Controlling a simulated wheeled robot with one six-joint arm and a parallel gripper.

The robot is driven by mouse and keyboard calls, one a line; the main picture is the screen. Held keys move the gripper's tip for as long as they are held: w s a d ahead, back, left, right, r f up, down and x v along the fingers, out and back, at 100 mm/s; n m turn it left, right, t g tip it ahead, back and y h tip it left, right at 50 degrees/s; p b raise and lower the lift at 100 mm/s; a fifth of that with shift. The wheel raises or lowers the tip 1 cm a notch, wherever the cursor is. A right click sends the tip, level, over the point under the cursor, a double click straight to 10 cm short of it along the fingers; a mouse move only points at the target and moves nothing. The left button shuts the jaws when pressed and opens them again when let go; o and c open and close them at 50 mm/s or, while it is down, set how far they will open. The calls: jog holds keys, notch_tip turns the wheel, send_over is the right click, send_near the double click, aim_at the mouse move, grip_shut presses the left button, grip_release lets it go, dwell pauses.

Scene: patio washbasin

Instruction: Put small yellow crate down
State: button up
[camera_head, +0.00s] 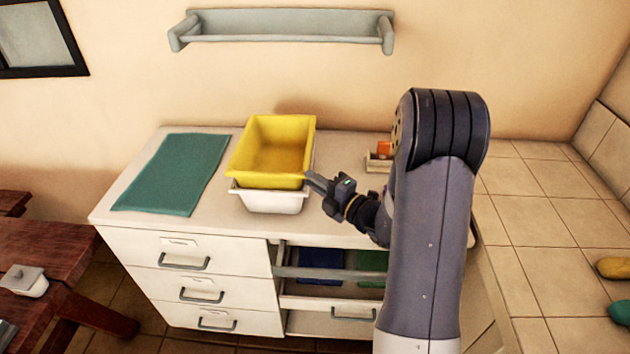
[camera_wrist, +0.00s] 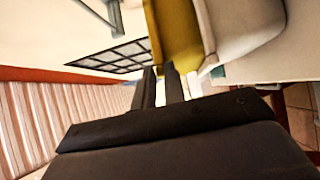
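The small yellow crate (camera_head: 272,181) is upright and empty, directly over a white crate (camera_head: 270,201) on the white counter (camera_head: 225,214). I cannot tell whether it rests on the white crate or hangs just above it. My gripper (camera_head: 312,182) is at the yellow crate's front right corner. In the wrist view, my gripper's two fingers (camera_wrist: 160,76) are close together and reach the yellow crate (camera_wrist: 176,35), shut on its rim. The fingertips are partly hidden there. The white crate (camera_wrist: 245,25) shows beside it.
A green mat (camera_head: 175,174) lies on the counter's left, bare. A small tray (camera_head: 378,163) with orange things stands to the right, partly behind my arm. A wall shelf (camera_head: 285,25) hangs above. Below, an open drawer (camera_head: 345,272) holds blue and green things.

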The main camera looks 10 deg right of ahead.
jog(key=o, duration=0.4)
jog(key=shift+r, duration=0.1)
jog(key=v, duration=0.8)
jog(key=r+b+v, duration=0.1)
jog(key=v, duration=0.3)
jog(key=o, duration=1.5)
jog(key=shift+f, duration=0.1)
